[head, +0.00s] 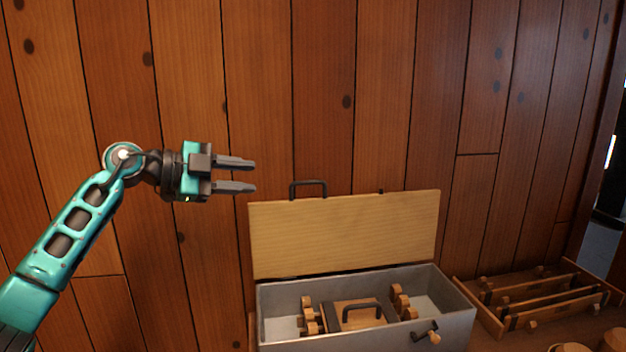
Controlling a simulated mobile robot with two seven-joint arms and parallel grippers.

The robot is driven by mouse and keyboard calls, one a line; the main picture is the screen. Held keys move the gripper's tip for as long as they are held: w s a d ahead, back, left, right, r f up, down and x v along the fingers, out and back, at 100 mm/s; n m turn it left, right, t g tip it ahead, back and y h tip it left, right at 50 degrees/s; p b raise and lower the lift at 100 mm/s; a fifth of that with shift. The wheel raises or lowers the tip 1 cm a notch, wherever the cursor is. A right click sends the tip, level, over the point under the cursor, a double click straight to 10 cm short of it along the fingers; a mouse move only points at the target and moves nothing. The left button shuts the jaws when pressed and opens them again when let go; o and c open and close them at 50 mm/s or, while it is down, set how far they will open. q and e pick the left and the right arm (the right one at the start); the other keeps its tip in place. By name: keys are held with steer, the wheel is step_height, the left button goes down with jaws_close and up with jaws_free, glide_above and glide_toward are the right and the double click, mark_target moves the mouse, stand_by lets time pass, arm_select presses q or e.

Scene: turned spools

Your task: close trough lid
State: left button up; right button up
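The trough (365,341) is a grey box at the bottom centre. Its pale wooden lid (345,232) stands raised along the back edge, with a dark handle (308,184) on its top edge. Inside the trough lie several turned wooden spools (398,298) and a wooden block (352,318) with a dark handle. My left gripper (254,175) is up and to the left of the lid, with its two fingers parted and nothing between them. It is not touching the lid. My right gripper is not in view.
A wooden rack (540,300) with slats and small knobs lies right of the trough. Round wooden pieces (612,338) sit at the bottom right corner. A crank with a wooden knob (434,338) sticks out of the trough's front. A plank wall (375,110) stands behind everything.

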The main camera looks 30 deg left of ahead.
mark_target(302, 182)
arm_select(q)
steer(key=x, duration=1.2)
steer(key=shift+w+d, duration=0.2)
steer(key=shift+d, duration=0.05)
jaws_close()
